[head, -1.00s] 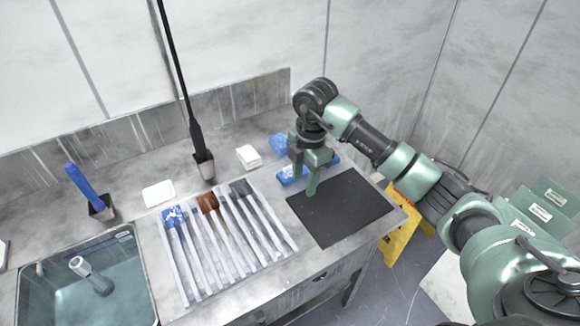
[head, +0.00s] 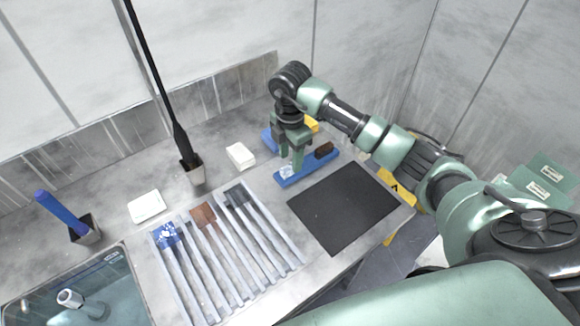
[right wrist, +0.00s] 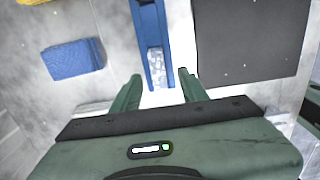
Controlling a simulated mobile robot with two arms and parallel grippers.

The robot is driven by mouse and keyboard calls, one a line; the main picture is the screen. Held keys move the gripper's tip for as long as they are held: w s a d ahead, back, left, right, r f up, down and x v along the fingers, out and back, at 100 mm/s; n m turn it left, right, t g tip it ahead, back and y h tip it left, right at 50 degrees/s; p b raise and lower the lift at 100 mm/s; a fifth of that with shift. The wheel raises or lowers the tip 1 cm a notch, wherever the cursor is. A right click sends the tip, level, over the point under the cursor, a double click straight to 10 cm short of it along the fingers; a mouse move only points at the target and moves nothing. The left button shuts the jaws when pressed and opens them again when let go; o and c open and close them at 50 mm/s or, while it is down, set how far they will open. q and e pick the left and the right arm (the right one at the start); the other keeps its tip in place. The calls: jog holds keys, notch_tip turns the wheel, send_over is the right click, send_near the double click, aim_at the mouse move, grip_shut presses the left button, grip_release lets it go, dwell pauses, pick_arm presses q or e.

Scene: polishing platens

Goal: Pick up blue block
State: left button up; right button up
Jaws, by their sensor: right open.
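A blue block (right wrist: 72,60) lies on the counter at the upper left in the right wrist view. In the head view it shows only partly (head: 269,141), behind my right gripper. My right gripper (head: 291,168) points down over the near-left end of a long blue tray (head: 318,167). It is open and empty, to the right of the blue block in the wrist view (right wrist: 160,77). The tray, with a pale speckled piece (right wrist: 157,68) at its end, shows beyond and between the fingertips. My left gripper is not in view.
A black mat (head: 345,207) lies right of the tray.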

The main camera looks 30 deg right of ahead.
aim_at(290, 166)
jog(key=f, duration=0.1)
jog(key=f+p, duration=0.1)
jog(key=f, duration=0.1)
jog(key=shift+w+f, duration=0.2)
jog(key=shift+f, duration=0.25)
jog(key=shift+d, duration=0.1)
grip_shut()
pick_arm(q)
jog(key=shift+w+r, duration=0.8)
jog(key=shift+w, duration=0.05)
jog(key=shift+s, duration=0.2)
pick_arm(e)
jog(key=shift+r, duration=0.15)
